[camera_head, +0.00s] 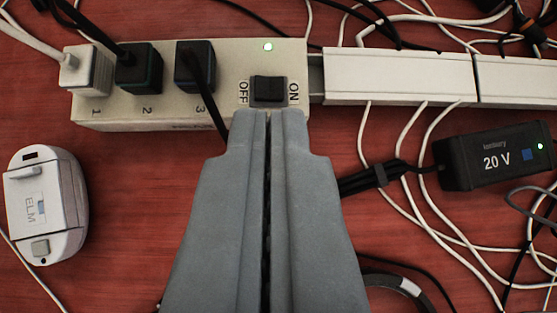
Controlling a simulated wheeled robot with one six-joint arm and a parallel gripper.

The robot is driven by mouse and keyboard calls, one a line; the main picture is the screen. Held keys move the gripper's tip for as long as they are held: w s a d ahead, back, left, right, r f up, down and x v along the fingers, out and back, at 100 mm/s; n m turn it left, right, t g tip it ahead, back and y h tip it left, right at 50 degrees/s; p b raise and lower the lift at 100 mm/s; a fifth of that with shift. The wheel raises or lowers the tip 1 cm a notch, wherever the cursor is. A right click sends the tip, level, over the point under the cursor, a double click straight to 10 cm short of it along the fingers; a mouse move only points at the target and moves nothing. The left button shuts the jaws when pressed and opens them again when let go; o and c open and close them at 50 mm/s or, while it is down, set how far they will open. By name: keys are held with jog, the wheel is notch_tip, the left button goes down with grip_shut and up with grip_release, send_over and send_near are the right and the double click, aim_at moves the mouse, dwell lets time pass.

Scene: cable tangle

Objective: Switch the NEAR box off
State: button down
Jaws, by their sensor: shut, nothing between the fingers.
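A cream power box (140,117) lies across the top of the view, with three plugs in sockets numbered 1, 2 and 3. Its black rocker switch (269,89) sits at the right end between the words OFF on the left and ON on the right. I cannot tell whether the tips touch the box. Whether this is the near box is not marked in view.
A white cable duct (400,78) runs right from the box. A black 20 V adapter (492,157) with a green light lies at right among loose white and black cables. A white ELM device (45,205) lies at left. Bare red wood shows between it and my gripper.

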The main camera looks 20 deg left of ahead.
jog(key=shift+v, duration=0.85)
jog(key=shift+w+d+m+g+y, duration=0.3)
jog(key=shift+w+d+m+y, duration=0.1)
jog(key=shift+w+d+y, duration=0.25)
send_over(269, 96)
jog(key=d, duration=0.1)
jog(key=f, duration=0.6)
jog(key=shift+s+d+f, duration=0.2)
jog(key=shift+s+f, duration=0.1)
jog(key=shift+s, duration=0.05)
jog(key=f, duration=0.3)
jog(key=shift+a, duration=0.3)
jog(key=shift+s+f, duration=0.1)
jog(key=shift+f, duration=0.5)
jog(key=shift+a, duration=0.1)
